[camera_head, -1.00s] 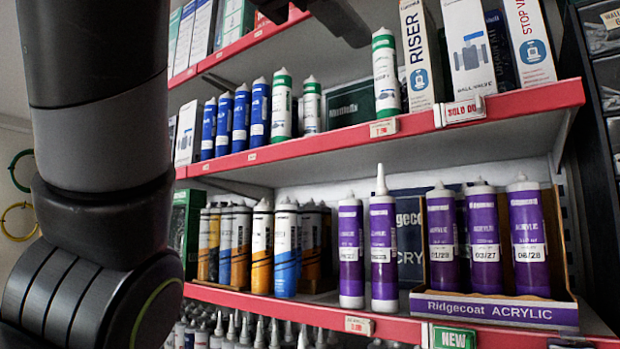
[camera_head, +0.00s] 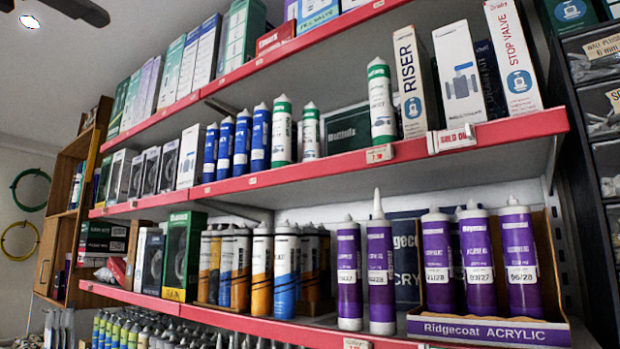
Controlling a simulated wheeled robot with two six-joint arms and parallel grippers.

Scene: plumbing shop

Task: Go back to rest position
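My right gripper is not in view. No arm covers the shelves.
Red-edged shelves (camera_head: 330,168) fill the view. Purple acrylic cartridges (camera_head: 437,262) stand in a display box (camera_head: 490,330) at lower right, with two loose purple ones (camera_head: 349,275) beside it. A dark drawer rack (camera_head: 592,150) stands at right; cable coils (camera_head: 20,240) hang at left.

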